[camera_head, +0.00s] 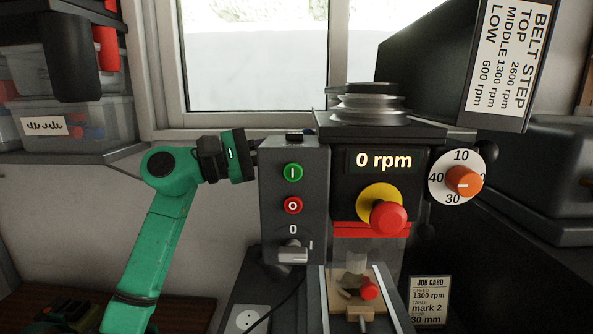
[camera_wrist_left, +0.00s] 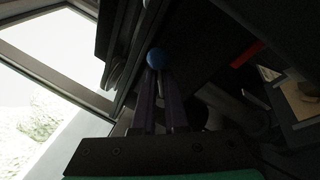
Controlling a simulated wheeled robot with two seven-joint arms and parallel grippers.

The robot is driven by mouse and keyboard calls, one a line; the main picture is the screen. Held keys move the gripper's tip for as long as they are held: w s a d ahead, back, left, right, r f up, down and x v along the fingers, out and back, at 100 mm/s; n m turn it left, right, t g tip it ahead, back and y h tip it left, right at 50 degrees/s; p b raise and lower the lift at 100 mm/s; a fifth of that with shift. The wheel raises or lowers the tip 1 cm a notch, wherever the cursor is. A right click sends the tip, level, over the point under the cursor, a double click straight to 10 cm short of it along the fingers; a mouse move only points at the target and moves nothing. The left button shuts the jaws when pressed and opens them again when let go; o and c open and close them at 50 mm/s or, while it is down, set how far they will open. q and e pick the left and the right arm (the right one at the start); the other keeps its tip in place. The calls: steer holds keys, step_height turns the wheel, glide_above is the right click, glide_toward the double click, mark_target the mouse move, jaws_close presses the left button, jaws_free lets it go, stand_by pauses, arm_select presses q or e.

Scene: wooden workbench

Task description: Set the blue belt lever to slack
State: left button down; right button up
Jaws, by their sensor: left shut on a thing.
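My left gripper (camera_head: 252,152) reaches in from the left, behind the grey switch box of the drill press, so its fingertips are hidden in the head view. In the left wrist view the fingers (camera_wrist_left: 157,78) are close together, shut on the blue belt lever (camera_wrist_left: 156,58). Its round blue knob shows at the fingertips. The lever's arm and its setting cannot be made out, and the lever does not show in the head view. The silver stepped belt pulley (camera_head: 365,103) sits on top of the press. My right gripper is in neither view.
The switch box (camera_head: 310,205) has green and red buttons and stands right beside my gripper. The display (camera_head: 384,161) reads 0 rpm. A red stop knob (camera_head: 388,217) and an orange dial (camera_head: 463,181) stick out. The raised belt cover (camera_head: 450,60) is at upper right.

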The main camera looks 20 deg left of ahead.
arm_select(q)
step_height(320, 180, down, 4)
steer(key=m+h+b, duration=0.1)
steer(key=m+b, duration=0.2)
steer(key=m+g+h+b, duration=0.1)
steer(key=m+b, duration=0.5)
steer(key=shift+s+f+g+h+b, duration=0.1)
steer(key=shift+f+g+h+b, duration=0.2)
steer(key=shift+h, duration=0.1)
steer(key=shift+d, duration=0.1)
steer(key=c, duration=0.9)
jaws_free()
steer(key=shift+c, duration=0.2)
